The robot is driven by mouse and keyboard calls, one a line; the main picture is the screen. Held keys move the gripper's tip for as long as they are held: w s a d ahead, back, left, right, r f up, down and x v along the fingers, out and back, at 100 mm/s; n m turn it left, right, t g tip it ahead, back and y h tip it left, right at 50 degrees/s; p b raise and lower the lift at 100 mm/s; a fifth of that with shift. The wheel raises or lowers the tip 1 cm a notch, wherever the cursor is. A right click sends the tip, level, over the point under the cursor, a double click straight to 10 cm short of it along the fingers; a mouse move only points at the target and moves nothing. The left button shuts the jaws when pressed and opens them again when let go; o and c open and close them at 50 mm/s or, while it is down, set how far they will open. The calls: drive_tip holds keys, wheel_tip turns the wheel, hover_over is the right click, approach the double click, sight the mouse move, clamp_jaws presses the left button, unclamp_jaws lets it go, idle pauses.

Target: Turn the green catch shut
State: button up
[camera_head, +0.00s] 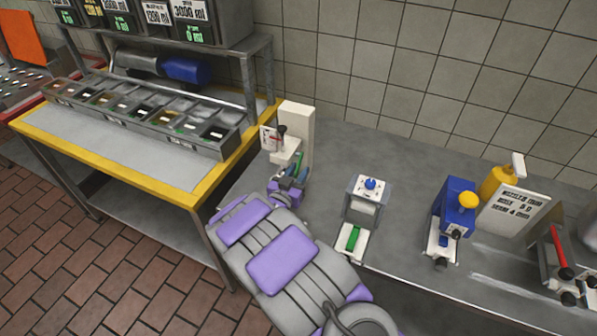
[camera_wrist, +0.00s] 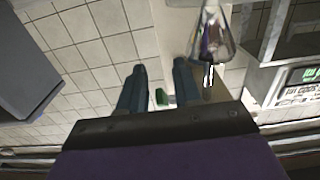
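My gripper (camera_head: 292,174) is at the white upright stand (camera_head: 297,132) on the grey counter in the head view. In the wrist view its two dark blue fingers (camera_wrist: 160,76) are apart. A small green piece (camera_wrist: 162,97) shows between them, nearer the right finger; I cannot tell whether it touches. In the head view a green piece (camera_head: 297,160) shows by my fingertips, partly hidden, so its turn is unclear. Another green bar (camera_head: 351,239) lies on the base of a white device with a blue knob (camera_head: 370,184), right of my arm.
A blue device with a yellow knob (camera_head: 467,200), a yellow bottle (camera_head: 497,184), a sign (camera_head: 514,212) and a red-handled device (camera_head: 558,250) stand to the right. A yellow-edged table (camera_head: 170,187) with several bins is left. A tiled wall closes the back.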

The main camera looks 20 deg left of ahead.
drive_tip(key=shift+w, duration=0.6)
drive_tip(key=shift+c, duration=0.4)
clamp_jaws()
drive_tip(key=shift+r, duration=0.1)
